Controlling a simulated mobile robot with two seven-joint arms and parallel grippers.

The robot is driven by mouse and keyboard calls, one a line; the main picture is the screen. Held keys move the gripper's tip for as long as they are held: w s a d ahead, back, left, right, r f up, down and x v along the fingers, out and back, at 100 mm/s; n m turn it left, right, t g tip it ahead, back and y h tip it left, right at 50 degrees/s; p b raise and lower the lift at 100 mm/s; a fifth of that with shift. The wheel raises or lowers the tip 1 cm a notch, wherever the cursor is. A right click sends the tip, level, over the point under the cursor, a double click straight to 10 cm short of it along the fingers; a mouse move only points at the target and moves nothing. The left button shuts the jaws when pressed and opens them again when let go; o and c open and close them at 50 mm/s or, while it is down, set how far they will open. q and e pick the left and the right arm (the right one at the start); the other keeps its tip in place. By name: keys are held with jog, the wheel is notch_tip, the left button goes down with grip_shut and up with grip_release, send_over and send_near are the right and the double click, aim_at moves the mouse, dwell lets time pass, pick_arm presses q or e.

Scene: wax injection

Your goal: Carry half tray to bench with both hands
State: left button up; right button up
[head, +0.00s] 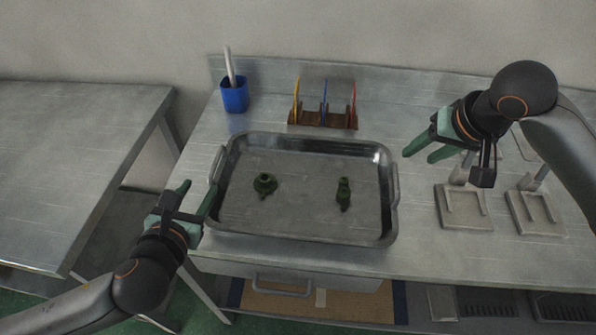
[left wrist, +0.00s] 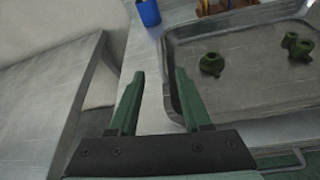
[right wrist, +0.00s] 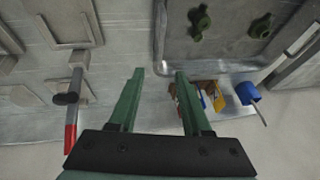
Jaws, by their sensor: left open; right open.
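A shallow metal tray (head: 300,233) with a side handle at each end sits on the metal bench. Two dark green wax pieces (head: 264,184) (head: 344,193) lie apart inside it. The tray also shows in the left wrist view (left wrist: 240,112) and the right wrist view (right wrist: 175,50). My left gripper (head: 198,192) is open and empty just outside the tray's left handle (head: 216,166). My right gripper (head: 416,153) is open and empty, above the bench to the right of the tray and apart from its right handle (head: 395,185).
A blue cup (head: 234,96) and a wooden rack (head: 322,118) with coloured tools stand behind the tray. Several metal fixtures (head: 463,208) stand on the right. Another metal table (head: 70,170) is at the left, across a gap. A drawer handle (head: 283,288) is below the bench edge.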

aim_at(214, 165)
pick_arm(q)
jog(key=shift+w, duration=0.1)
jog(key=x, duration=1.2)
jog(key=shift+w+f, duration=0.1)
jog(key=shift+w, duration=0.05)
pick_arm(e)
jog(key=x, duration=1.2)
jog(key=shift+w+f, duration=0.1)
jog(key=shift+f, duration=0.1)
pick_arm(q)
jog(key=shift+c, duration=0.3)
pick_arm(e)
jog(key=shift+c, duration=0.3)
pick_arm(q)
grip_shut()
pick_arm(e)
grip_shut()
jog(key=shift+r, duration=0.1)
